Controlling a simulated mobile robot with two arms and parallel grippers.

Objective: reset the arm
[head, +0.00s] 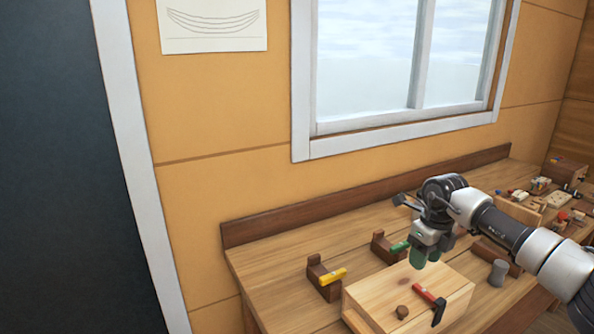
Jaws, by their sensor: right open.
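My right arm comes in from the right over the workbench (283,263). My right gripper (426,258) points down, open and apparently empty, above or just behind a pale wooden block (385,295). Its green-tipped fingers are partly seen against the bench and block, so I cannot tell the exact height. My left gripper is not in view.
On the pale block lie a red-and-black clamp-like tool (431,303) and a small brown knob (402,312). Wooden holders with a yellow handle (332,276) and a green handle (399,246) stand behind. A grey cylinder (498,272) stands right. Small parts clutter the far right.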

